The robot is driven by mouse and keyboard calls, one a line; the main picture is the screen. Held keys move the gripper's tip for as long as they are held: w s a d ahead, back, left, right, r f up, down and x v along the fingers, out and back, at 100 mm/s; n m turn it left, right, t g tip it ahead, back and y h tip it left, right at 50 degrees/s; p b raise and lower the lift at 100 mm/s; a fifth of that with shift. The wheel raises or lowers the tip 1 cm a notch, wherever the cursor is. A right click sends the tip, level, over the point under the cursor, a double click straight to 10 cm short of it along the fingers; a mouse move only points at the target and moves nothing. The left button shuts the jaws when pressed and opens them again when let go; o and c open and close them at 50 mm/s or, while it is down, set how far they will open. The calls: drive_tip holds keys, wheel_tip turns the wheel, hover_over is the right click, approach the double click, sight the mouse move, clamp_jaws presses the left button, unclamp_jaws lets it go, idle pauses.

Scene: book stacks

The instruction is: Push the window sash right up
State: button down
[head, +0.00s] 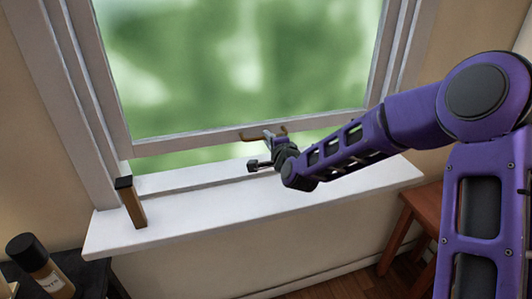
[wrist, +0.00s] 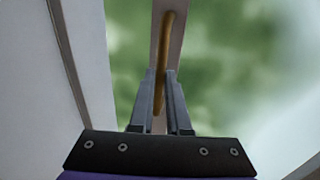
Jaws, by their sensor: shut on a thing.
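The window sash (head: 190,144) is a pale frame around a blurred green pane. Its bottom rail stands a little above the white sill, with a strip of green showing in the gap. A curved brass-coloured handle (head: 248,136) is fixed on the bottom rail. My gripper (head: 269,134) reaches in from the right and is shut on the handle. In the wrist view, the two grey fingers of my gripper (wrist: 166,78) lie on either side of the handle (wrist: 166,45). The sash rail (wrist: 176,22) shows behind it.
The white window sill (head: 240,200) runs below the sash. An upright tan piece with a dark top (head: 133,205) stands at its left end. A dark-capped bottle (head: 45,272) is at the lower left. A reddish wooden stool (head: 425,205) stands at the right.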

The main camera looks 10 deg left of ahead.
wheel_tip(320, 180, up, 15)
drive_tip(key=p, duration=0.3)
drive_tip(key=shift+f+p, duration=0.2)
drive_tip(key=shift+p, duration=0.2)
drive_tip(key=c, duration=0.9)
unclamp_jaws()
drive_tip(key=shift+f, duration=0.1)
drive_tip(key=shift+f, duration=0.1)
